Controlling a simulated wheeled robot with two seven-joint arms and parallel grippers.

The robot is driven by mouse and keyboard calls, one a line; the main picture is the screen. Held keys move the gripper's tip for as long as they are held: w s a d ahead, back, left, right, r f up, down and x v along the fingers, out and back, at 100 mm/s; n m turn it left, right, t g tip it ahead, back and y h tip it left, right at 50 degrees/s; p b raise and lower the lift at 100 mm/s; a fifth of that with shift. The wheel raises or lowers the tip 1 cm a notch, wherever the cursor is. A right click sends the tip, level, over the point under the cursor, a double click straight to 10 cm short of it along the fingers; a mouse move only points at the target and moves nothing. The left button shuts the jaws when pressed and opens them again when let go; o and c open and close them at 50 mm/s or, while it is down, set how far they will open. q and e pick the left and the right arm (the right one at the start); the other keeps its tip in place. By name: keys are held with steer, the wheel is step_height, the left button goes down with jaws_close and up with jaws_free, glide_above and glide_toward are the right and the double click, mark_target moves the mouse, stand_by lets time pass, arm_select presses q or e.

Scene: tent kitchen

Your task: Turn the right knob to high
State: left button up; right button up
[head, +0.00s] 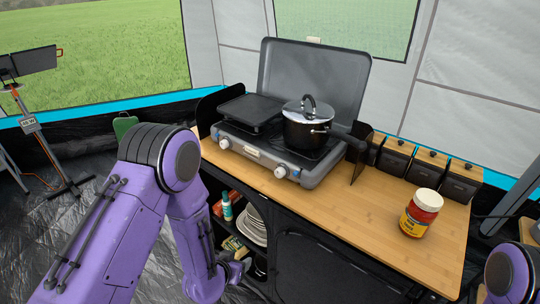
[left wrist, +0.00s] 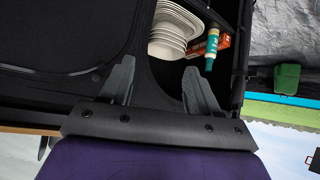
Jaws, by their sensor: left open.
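The camping stove (head: 250,152) stands on the wooden counter in the head view. Its right knob (head: 280,172) is on the front panel near the right corner, and its left knob (head: 224,143) is further left. The knob markings are too small to read. My left gripper (head: 238,272) is low in front of the shelves, below the counter top and well apart from the right knob. In the left wrist view, the left gripper (left wrist: 160,88) has its fingers spread with nothing between them. My right gripper is out of view; only part of the right arm shows.
A lidded black pot (head: 306,128) sits on the stove's right side and a griddle (head: 249,110) on its left. Plates (head: 251,226) and a bottle (head: 227,208) fill the shelves below.

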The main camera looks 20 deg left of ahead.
mark_target(278, 174)
arm_select(q)
steer(key=w+d+r+m+t+h+p, duration=0.1)
steer(key=w+r+m+t+p, duration=0.15)
steer(key=w+r, duration=0.6)
steer(key=w+d+r+m+t+h+p, duration=0.2)
steer(key=w+r+m, duration=0.15)
steer(key=r, duration=0.95)
steer(key=shift+g, duration=0.25)
steer(key=p+x, duration=0.1)
steer(key=x, duration=0.9)
steer(key=shift+w+a+f+p, duration=0.1)
steer(key=shift+f+p, duration=0.2)
steer(key=shift+p, duration=0.05)
steer(key=shift+w+f, duration=0.2)
steer(key=shift+w, duration=0.2)
steer(key=c, duration=1)
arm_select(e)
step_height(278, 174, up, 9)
